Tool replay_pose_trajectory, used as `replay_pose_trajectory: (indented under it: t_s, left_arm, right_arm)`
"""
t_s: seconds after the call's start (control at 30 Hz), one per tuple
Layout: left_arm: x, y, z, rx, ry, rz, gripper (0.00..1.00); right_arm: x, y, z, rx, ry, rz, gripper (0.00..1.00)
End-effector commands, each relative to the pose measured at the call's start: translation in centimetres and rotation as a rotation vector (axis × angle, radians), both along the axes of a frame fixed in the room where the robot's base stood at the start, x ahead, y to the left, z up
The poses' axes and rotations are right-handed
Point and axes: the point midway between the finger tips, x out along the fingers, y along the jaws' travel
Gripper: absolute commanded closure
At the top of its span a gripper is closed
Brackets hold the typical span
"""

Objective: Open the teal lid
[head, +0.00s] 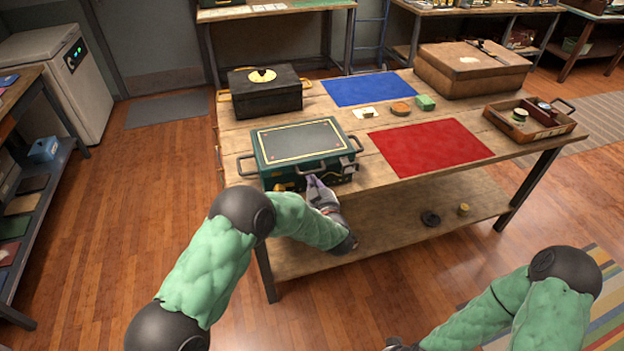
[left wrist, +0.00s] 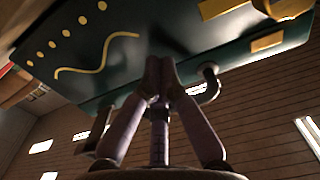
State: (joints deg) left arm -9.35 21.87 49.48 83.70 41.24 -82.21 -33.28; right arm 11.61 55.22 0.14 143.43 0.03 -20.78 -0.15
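The teal box stands on the near left part of the wooden table, its teal lid (head: 300,139) lying flat and closed, with a dark top panel and yellow border. Dark handles stick out at its sides and front. My left gripper (head: 314,182) is at the box's front. In the left wrist view its fingers (left wrist: 161,65) come together below the teal surface (left wrist: 130,50), around a dark front handle (left wrist: 209,88); the exact contact is partly hidden by the fingers. My right gripper (head: 398,344) barely shows at the bottom edge, too cut off to read.
A black box (head: 265,98) stands behind the teal one. A blue mat (head: 370,89), red mat (head: 430,147), small blocks, a brown case (head: 470,72) and a wooden tray (head: 550,130) are on the table (head: 350,126). The lower shelf holds two small items.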

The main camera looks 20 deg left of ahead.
Motion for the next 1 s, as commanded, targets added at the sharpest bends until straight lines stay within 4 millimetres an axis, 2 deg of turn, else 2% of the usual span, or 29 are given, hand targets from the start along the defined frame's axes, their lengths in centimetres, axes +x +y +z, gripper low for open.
replay_pose_trajectory:
  t_s: [0.5,1.0]
  left_arm:
    - [0.0,0.0,2.6,0.000,-0.001,0.000,1.00]
    - [0.0,0.0,3.0,0.000,-0.001,0.000,1.00]
  right_arm:
    - [0.0,0.0,1.9,0.000,0.000,0.000,0.60]
    - [0.0,0.0,2.1,0.000,0.000,0.000,0.60]
